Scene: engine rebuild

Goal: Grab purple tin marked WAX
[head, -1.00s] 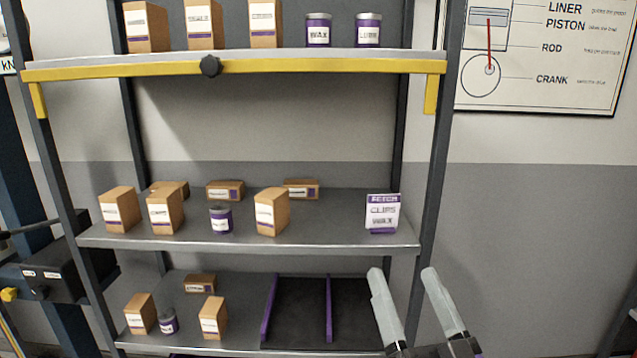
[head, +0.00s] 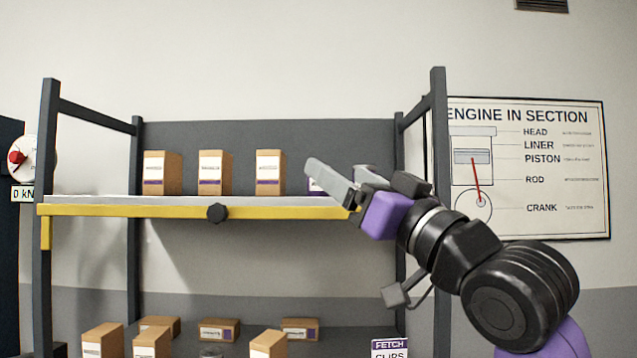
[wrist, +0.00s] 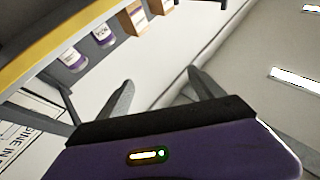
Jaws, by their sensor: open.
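On the upper shelf in the head view, a purple tin (head: 315,187) stands right of the boxes, mostly hidden behind a finger of my gripper (head: 335,176). A second purple tin (head: 366,172) beside it is also mostly covered. In the wrist view, the tin nearer the boxes (wrist: 104,36) and the other tin (wrist: 72,60) stand at upper left, labels tilted and hard to read. The earlier head view showed WAX on the left tin and LUBE on the right. My gripper (wrist: 160,76) is open and empty, its fingers apart from both tins.
Several boxes (head: 214,172) stand left of the tins. A yellow beam with a black knob (head: 217,213) runs along the shelf's front edge. Uprights (head: 438,200) flank it. More boxes and a partly visible sign (head: 390,346) are on the shelf below. A poster (head: 530,170) hangs at right.

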